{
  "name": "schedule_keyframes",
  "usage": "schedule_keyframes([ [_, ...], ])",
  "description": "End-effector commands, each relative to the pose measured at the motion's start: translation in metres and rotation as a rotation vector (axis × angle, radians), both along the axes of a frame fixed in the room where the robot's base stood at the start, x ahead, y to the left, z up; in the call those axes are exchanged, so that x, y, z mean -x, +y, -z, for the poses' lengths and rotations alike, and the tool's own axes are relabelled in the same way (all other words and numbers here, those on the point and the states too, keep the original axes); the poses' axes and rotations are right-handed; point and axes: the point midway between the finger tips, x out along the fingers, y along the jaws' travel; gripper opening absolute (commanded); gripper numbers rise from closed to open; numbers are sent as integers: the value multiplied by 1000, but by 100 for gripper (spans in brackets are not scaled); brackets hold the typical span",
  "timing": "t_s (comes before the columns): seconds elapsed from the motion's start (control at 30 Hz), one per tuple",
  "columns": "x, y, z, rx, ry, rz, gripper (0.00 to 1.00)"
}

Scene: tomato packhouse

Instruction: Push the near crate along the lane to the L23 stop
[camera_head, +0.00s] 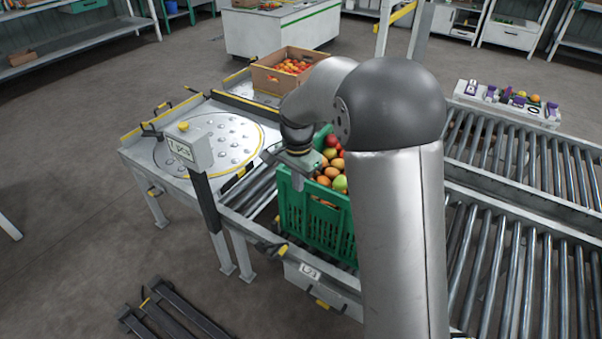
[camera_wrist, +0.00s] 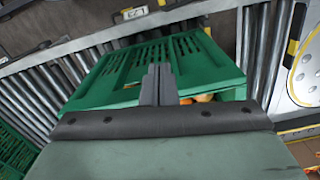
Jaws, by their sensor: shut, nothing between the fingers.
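The near crate is a green slatted crate (camera_head: 318,222) on the roller lane, holding red, orange and green tomatoes (camera_head: 333,165). Its slotted wall (camera_wrist: 165,58) fills the middle of the wrist view. My gripper (camera_head: 298,183) is shut and empty, pointing down at the crate's upper left end. Its closed fingers (camera_wrist: 157,84) overlap the crate's rim in the wrist view; I cannot tell whether they touch it. My arm hides the crate's right end.
A grey ball-top table (camera_head: 215,140) adjoins the lane's left end, with a post-mounted sign box (camera_head: 188,150) in front. A cardboard box of tomatoes (camera_head: 280,80) stands behind. Empty rollers (camera_head: 520,270) extend right. Another green crate (camera_wrist: 14,155) shows at the wrist view's left edge.

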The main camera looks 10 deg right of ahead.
Motion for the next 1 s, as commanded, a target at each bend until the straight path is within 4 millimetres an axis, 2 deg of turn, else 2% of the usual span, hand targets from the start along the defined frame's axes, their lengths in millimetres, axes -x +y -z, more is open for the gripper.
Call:
schedule_keyframes([
  [0.03,1,0,13,1,7,0,0],
  [0.3,1,-1,69,0,5,-1,0],
  [0.4,-12,-16,64,0,0,2,0],
  [0.6,-23,-29,64,0,0,-1,0],
  [1.0,-25,-32,64,0,0,-2,0],
])
